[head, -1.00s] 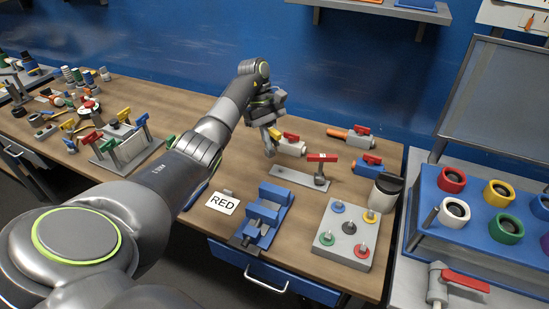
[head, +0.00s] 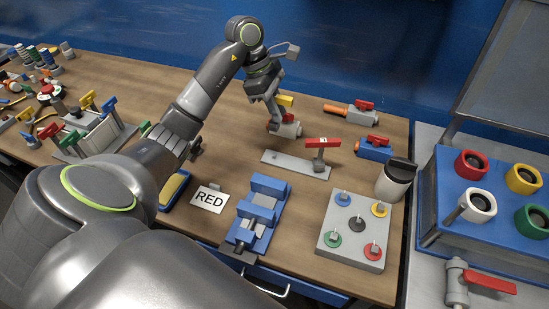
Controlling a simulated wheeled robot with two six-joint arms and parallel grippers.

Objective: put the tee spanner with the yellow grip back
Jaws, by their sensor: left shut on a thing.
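My left gripper (head: 273,97) is over the back middle of the table, above a grey valve with a red handle. It is shut on the tee spanner, whose yellow grip (head: 287,101) shows beside the fingers. The fingers hide much of the spanner, and its lower end is hard to tell from the valve behind. A pale rack (head: 100,138) at the left holds several tools with coloured grips, one of them yellow. My right gripper is not in view.
The red-handled valve (head: 288,129) lies below the gripper. A flat grey plate with a red-topped post (head: 318,155), a blue vise (head: 257,212), a RED card (head: 209,198), a stud block (head: 350,238) and a dark-lidded cup (head: 396,180) occupy the middle and right.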

